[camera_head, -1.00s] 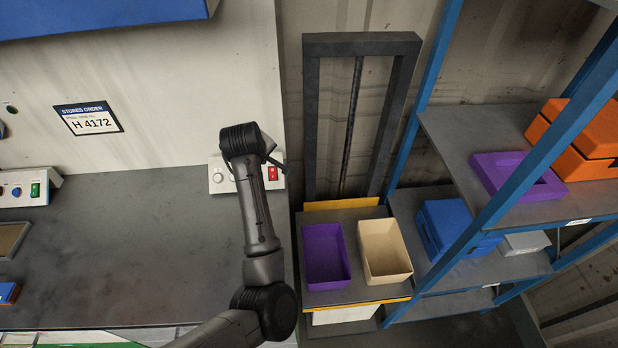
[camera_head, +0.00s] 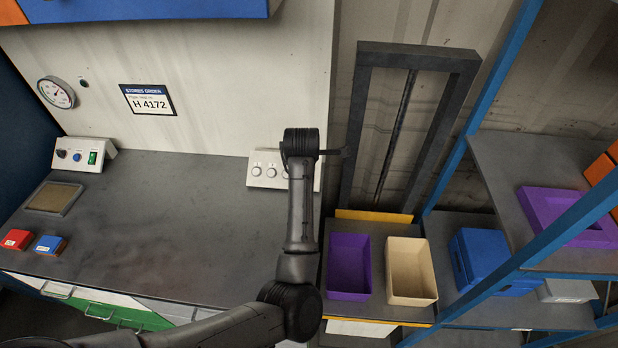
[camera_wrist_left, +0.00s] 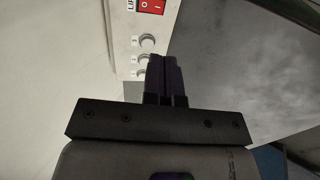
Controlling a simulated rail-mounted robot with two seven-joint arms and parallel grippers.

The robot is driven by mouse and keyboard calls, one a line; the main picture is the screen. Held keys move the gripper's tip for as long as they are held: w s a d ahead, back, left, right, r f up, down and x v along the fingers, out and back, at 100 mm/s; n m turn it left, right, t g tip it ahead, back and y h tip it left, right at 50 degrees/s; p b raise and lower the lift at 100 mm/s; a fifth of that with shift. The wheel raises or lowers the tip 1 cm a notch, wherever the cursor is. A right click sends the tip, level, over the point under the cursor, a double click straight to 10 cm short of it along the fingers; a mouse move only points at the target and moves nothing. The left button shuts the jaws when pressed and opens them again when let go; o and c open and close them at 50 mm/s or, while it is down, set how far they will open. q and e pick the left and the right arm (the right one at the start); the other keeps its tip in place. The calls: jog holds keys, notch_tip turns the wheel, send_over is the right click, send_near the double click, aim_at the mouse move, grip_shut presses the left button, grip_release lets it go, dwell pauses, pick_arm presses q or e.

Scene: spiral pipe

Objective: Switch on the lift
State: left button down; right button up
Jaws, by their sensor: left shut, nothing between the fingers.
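The lift switch is a red rocker (camera_wrist_left: 152,5) beside the word LIFT, cut off by the top edge of the left wrist view. I cannot tell which way it is pressed. It sits on a pale control panel (camera_wrist_left: 122,40) with several round knobs; the panel also shows in the head view (camera_head: 257,181), where my arm hides the switch. My left gripper (camera_wrist_left: 165,58) is shut and empty, its tips over the lower knobs, below the switch; contact is unclear. In the head view the gripper (camera_head: 343,152) points right. The lift (camera_head: 352,130) is a dark upright frame with a platform.
A purple bin (camera_head: 349,268) and a beige bin (camera_head: 411,272) stand on the lift platform. A blue-post shelf (camera_head: 505,165) is at right. Another panel with a green switch (camera_head: 93,157) and red and blue boxes (camera_head: 48,245) are at left. The bench middle is clear.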

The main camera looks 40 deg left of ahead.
pick_arm(q)
jog(key=shift+f, duration=0.1)
jog(key=b+x, duration=0.2)
jog(key=x, duration=1.1)
jog(key=shift+w+a+f+b, duration=0.1)
jog(key=shift+w+f+b, duration=0.15)
jog(key=shift+f+b, duration=0.1)
jog(key=shift+a, duration=0.1)
